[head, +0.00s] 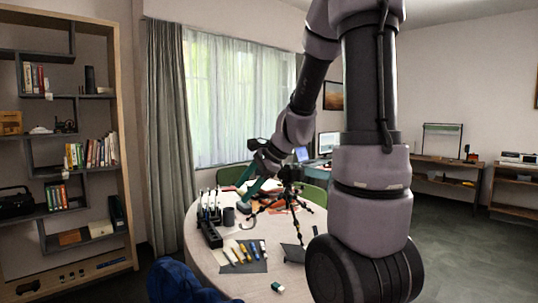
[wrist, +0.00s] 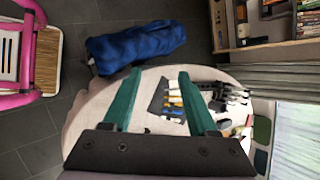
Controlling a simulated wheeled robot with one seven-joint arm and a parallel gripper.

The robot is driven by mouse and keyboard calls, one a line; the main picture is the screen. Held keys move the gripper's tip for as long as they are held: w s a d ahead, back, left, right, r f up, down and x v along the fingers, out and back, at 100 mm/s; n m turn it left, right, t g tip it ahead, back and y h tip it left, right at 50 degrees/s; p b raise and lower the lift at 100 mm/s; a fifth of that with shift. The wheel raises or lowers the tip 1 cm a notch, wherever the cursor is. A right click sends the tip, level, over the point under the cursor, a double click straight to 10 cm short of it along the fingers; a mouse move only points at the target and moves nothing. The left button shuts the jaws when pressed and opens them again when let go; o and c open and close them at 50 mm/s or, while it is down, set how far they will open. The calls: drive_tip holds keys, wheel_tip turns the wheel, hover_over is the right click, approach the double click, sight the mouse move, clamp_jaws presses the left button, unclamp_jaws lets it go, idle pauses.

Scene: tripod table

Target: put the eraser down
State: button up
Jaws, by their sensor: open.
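A small green-and-white block, which looks like the eraser (head: 277,287), lies on the near part of the round pale table (head: 205,262). I cannot pick it out in the wrist view. My gripper (head: 252,194) is above the farther part of the table, well apart from the block. In the wrist view its two green fingers (wrist: 158,73) are spread wide with nothing between them.
A dark mat (head: 257,267) with several pens and tools lies on the table. A black holder (head: 211,235), a dark cup (head: 229,216) and a small black tripod (head: 291,205) stand nearby. A blue draped thing (wrist: 135,45) is beside the table.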

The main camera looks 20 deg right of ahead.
drive_tip(key=s+r+n+t+h, duration=0.1)
drive_tip(key=s+r+n+h, duration=0.1)
drive_tip(key=s+r+n, duration=0.4)
drive_tip(key=s+r+n+t+h, duration=0.1)
drive_tip(key=s+r+n+h, duration=0.1)
drive_tip(key=s+r+n, duration=0.4)
drive_tip(key=s, duration=0.5)
drive_tip(key=shift+w+r, duration=0.1)
idle(0.4)
